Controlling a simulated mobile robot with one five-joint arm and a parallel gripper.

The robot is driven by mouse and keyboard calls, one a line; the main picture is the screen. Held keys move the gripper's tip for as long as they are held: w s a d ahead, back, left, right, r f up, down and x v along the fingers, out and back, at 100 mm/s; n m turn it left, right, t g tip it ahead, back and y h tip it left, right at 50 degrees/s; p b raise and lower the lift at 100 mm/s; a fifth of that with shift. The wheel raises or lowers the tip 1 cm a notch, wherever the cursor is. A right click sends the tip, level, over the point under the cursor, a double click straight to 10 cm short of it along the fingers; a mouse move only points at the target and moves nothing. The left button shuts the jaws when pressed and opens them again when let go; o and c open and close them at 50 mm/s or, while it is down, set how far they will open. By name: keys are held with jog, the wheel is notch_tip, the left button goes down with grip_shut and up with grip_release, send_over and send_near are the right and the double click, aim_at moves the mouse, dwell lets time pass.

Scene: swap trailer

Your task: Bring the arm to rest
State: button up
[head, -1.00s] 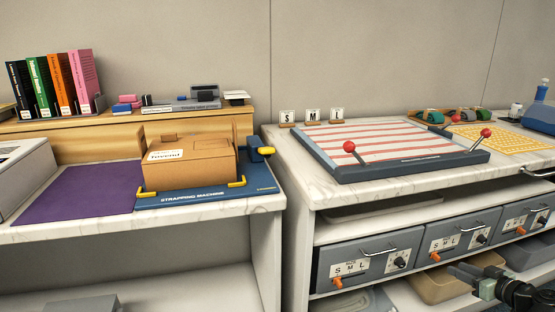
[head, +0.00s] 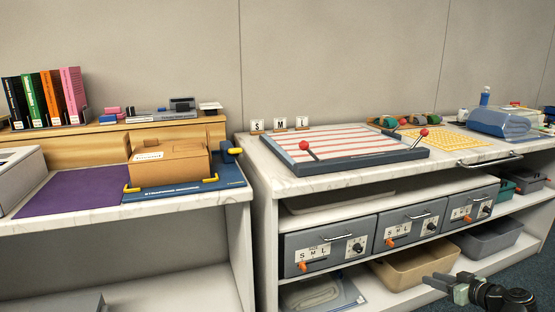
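My gripper (head: 432,282) shows at the bottom right of the head view, with part of my dark arm beside it. It points left, in front of the lower shelf of the right-hand bench. It appears to hold nothing. At this size I cannot tell how far apart its fingers are.
A right bench (head: 262,163) carries a striped board (head: 345,143) with red-knobbed levers and a yellow grid mat (head: 446,138). Drawers (head: 328,246) and a tan bin (head: 415,268) sit below. A cardboard box (head: 170,162) rests on the blue strapping machine (head: 222,178) at left.

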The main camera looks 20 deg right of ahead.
jog(key=w+a+f+g+y+p, duration=0.1)
jog(key=w+a+f+g, duration=0.2)
jog(key=a, duration=0.8)
jog(key=w+a+f+g+y+p, duration=0.1)
jog(key=w+a+g+p, duration=0.2)
jog(key=a, duration=0.8)
jog(key=w+a+f+g+y, duration=0.1)
jog(key=w+a+f+g, duration=0.3)
jog(key=a, duration=0.8)
jog(key=s+a+r+g+h+p, duration=0.1)
jog(key=a+g+h+p, duration=0.2)
jog(key=a, duration=1.1)
notch_tip(320, 180, up, 38)
jog(key=h+p, duration=0.1)
jog(key=p, duration=3.6)
jog(key=shift+s+a, duration=0.15)
jog(key=shift+a, duration=0.2)
